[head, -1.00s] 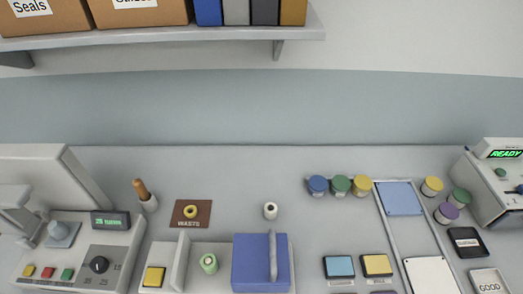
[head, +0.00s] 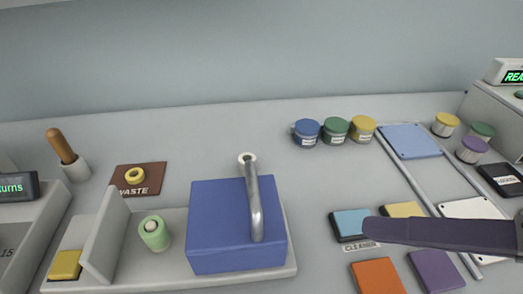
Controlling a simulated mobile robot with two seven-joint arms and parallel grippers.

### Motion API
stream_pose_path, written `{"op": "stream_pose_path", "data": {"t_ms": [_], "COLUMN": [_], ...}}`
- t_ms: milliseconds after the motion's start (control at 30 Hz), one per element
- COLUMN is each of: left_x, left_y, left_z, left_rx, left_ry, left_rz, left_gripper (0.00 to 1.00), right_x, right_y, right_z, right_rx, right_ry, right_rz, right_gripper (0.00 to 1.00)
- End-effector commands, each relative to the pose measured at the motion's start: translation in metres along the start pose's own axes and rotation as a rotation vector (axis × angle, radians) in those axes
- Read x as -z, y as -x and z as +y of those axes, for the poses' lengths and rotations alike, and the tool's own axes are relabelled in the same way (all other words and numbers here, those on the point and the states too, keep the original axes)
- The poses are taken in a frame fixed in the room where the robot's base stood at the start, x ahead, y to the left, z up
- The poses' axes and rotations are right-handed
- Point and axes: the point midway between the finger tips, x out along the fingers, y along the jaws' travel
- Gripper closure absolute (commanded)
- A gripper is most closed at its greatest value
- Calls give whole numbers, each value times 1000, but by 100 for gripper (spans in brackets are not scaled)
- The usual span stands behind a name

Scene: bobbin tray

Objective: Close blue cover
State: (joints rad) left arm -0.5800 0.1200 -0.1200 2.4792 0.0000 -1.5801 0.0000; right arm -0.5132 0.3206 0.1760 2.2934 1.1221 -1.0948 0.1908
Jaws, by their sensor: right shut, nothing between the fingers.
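A blue box-like cover (head: 215,222) with a silver bar handle (head: 255,207) sits on the right part of a pale grey tray (head: 171,265). A green bobbin (head: 154,233) stands uncovered on the tray left of it, beside an upright divider (head: 108,235). My right gripper (head: 375,230) shows as a dark shape reaching in from the right. It is shut and empty, apart from the blue cover and to its right, in front of the light blue and yellow pads. My left gripper is out of view.
A flat blue panel (head: 410,141) lies between rails at the right. Blue (head: 306,132), green (head: 336,130) and yellow (head: 362,128) jars stand behind. Orange (head: 378,276) and purple (head: 436,271) pads lie at front right.

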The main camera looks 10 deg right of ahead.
Motion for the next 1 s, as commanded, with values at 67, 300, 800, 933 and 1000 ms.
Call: {"op": "stream_pose_path", "data": {"t_ms": [67, 300, 800, 933, 1000], "left_x": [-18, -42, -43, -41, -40], "left_y": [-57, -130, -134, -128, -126], "left_z": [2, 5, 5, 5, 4], "left_rx": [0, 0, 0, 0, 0], "left_ry": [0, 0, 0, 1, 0], "left_rz": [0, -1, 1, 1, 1], "left_gripper": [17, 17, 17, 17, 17], "right_x": [-5, 17, 44, 52, 55], "right_y": [-25, -37, -60, -86, -100], "right_z": [36, 70, 60, 51, 45], "right_rx": [78, 294, 382, 382, 382], "right_ry": [-73, -286, -372, -371, -370], "right_rz": [50, 181, 231, 230, 228], "right_gripper": [100, 100, 100, 100, 100]}}
